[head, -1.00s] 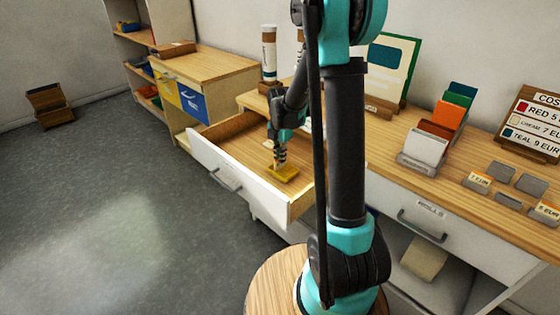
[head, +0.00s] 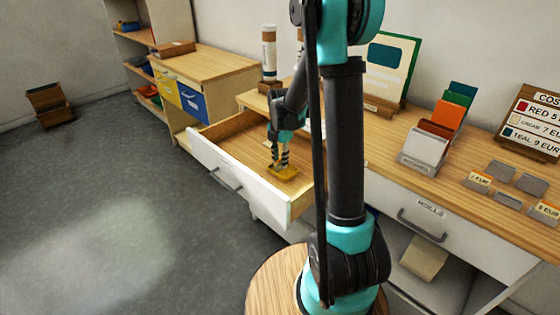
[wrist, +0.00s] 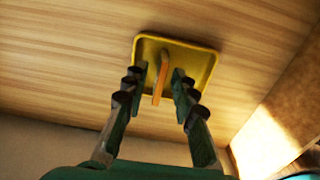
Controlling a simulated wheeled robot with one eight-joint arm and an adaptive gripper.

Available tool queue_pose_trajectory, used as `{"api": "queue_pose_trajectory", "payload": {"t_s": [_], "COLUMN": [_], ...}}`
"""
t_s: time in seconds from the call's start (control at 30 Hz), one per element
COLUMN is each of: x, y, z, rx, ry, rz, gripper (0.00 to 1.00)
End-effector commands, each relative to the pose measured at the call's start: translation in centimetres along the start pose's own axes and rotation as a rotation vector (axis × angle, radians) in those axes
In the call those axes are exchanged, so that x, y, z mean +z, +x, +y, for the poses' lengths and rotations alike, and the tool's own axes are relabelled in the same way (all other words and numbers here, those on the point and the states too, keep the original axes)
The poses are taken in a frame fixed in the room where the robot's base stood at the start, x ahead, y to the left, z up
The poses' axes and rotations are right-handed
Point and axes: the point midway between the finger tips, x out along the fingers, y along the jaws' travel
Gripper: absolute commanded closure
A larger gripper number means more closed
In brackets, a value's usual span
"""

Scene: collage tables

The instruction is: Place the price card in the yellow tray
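The yellow tray (head: 290,175) lies on the floor of the open drawer (head: 222,168). In the wrist view the tray (wrist: 205,62) is a shallow square with a raised rim. A thin orange card (wrist: 161,76), seen nearly edge-on, is over the tray's inside; it looks upright, and its lower contact is hard to make out. My gripper (wrist: 157,88) is open, with a finger on each side of the card and gaps between. In the head view my gripper (head: 279,165) is low over the tray, and the card cannot be made out there.
On the counter to the right stand a card holder (head: 424,148), several small price cards (head: 478,181) and a price board (head: 535,122). A tube (head: 269,55) stands behind the drawer.

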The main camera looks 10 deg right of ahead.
Motion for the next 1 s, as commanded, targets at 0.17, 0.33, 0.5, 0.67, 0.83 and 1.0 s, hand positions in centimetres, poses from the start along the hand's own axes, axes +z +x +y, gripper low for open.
{"api": "queue_pose_trajectory", "payload": {"t_s": [0.17,0.33,0.5,0.67,0.83,1.0], "x": [0.0,0.0,0.0,0.0,0.0,0.0], "y": [-2.3,-5.8,-9.0,-11.0,-11.9,-12.0], "z": [0.0,0.0,-0.1,0.0,0.0,0.0], "rx": [0.000,0.000,0.000,0.000,0.000,0.000], "ry": [0.000,0.000,0.000,0.000,0.000,0.000], "rz": [0.000,0.000,0.000,0.000,0.000,0.000], "gripper": [0.73,0.73,0.73,0.73,0.73,0.73]}}
